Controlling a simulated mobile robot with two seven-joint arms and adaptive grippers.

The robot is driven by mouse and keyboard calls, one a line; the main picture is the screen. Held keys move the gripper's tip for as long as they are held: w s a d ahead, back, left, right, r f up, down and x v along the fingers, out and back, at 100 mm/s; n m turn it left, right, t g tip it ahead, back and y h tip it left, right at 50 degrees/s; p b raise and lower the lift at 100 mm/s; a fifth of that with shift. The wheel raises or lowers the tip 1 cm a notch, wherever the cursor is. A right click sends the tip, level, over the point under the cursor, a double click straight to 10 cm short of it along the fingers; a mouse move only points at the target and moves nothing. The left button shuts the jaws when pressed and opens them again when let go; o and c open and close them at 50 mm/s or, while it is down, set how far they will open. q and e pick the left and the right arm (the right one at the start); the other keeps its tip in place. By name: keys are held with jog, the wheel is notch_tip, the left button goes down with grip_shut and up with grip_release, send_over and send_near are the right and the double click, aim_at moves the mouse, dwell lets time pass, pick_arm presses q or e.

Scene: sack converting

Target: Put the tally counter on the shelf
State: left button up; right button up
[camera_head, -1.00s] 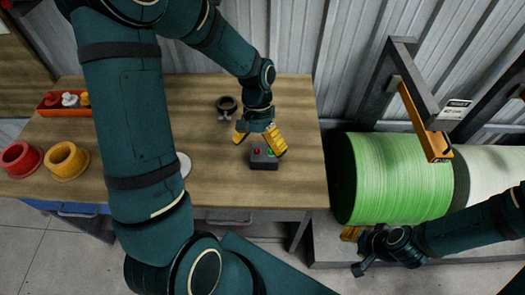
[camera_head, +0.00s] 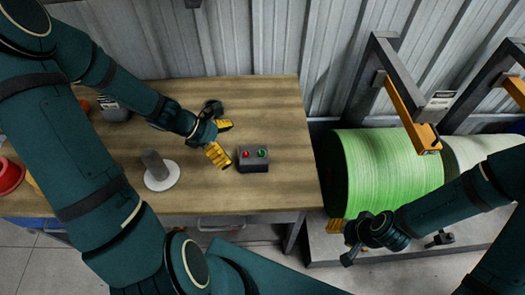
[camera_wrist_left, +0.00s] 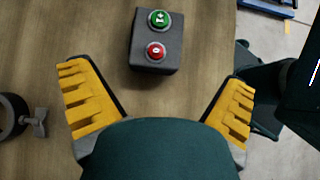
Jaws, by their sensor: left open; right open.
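I cannot make out a tally counter or a shelf for certain. A small dark grey object with a pale face (camera_head: 115,107) stands at the back left of the table, partly behind my left arm; it is too small to identify. My left gripper (camera_head: 224,141) is open and empty above the table, just left of a button box (camera_head: 253,158). In the left wrist view, the open fingers (camera_wrist_left: 157,88) have bare wood between them, and the button box (camera_wrist_left: 155,40) lies beyond. My right gripper (camera_head: 345,238) is open and empty, low in front of the green roll.
A black ring with a wing screw (camera_head: 212,107) lies behind my left gripper. A grey post on a white disc (camera_head: 160,172) stands left of it. A red ring (camera_head: 9,176) is at the left edge. The green roll (camera_head: 390,175) and its frame stand right of the wooden table (camera_head: 265,100).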

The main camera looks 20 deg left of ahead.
aim_at(249, 153)
pick_arm(q)
jog(key=b+x, duration=0.1)
jog(key=x, duration=0.3)
jog(key=shift+d+f, duration=0.2)
jog(key=b+x, duration=0.1)
jog(key=x, duration=0.1)
jog(key=b+x, duration=0.1)
jog(key=x, duration=0.1)
jog(key=shift+w+d, duration=0.15)
jog(key=shift+w, duration=0.25)
jog(key=c, duration=1.2)
